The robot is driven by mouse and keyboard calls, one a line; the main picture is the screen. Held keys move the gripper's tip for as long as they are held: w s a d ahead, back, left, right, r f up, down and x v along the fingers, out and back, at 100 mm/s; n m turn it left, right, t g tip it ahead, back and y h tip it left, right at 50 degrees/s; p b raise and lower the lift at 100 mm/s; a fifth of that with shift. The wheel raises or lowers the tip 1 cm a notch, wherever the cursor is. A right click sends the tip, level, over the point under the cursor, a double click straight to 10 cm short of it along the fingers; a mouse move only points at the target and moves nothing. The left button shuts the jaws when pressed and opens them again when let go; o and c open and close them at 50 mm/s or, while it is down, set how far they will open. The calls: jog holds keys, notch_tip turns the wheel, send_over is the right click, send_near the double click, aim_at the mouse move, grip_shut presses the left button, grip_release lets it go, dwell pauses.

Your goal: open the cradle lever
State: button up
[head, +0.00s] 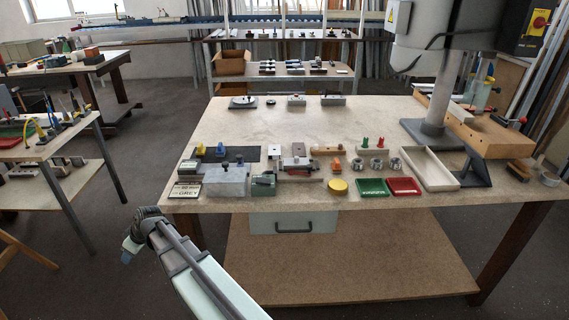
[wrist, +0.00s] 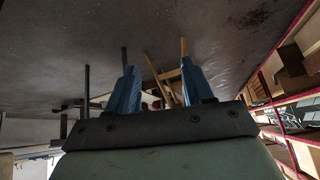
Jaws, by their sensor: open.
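A small fixture (head: 299,164) with grey blocks and a dark red part sits mid-table near the front edge. It may be the cradle, but it is too small to make out its lever or how that stands. My gripper (head: 128,252) is low at the left, off the table's front left corner and well apart from the fixture. In the wrist view my gripper (wrist: 160,90) shows two blue fingers spread apart with nothing between them. The wrist view shows the floor and furniture, not the fixture.
The workbench (head: 330,125) has a clear middle. A column rises at the right.

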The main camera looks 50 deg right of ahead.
jog(key=w+d+r+n+t, duration=0.1)
jog(key=w+r, duration=0.2)
jog(key=r, duration=0.5)
jog(key=w+d+r+n+t, duration=0.15)
jog(key=w+r, duration=0.25)
jog(key=r, duration=0.5)
jog(key=d+r+m+t, duration=0.1)
jog(key=d+r, duration=0.6)
notch_tip(320, 180, up, 4)
jog(key=r+m+g+h, duration=0.1)
jog(key=m+g+h, duration=0.4)
jog(key=m, duration=0.4)
send_over(310, 166)
jog(key=s+a, duration=0.1)
jog(key=s, duration=0.5)
jog(key=shift+t, duration=0.25)
jog(key=x, duration=1.4)
jog(key=shift+a+f, duration=0.15)
grip_shut()
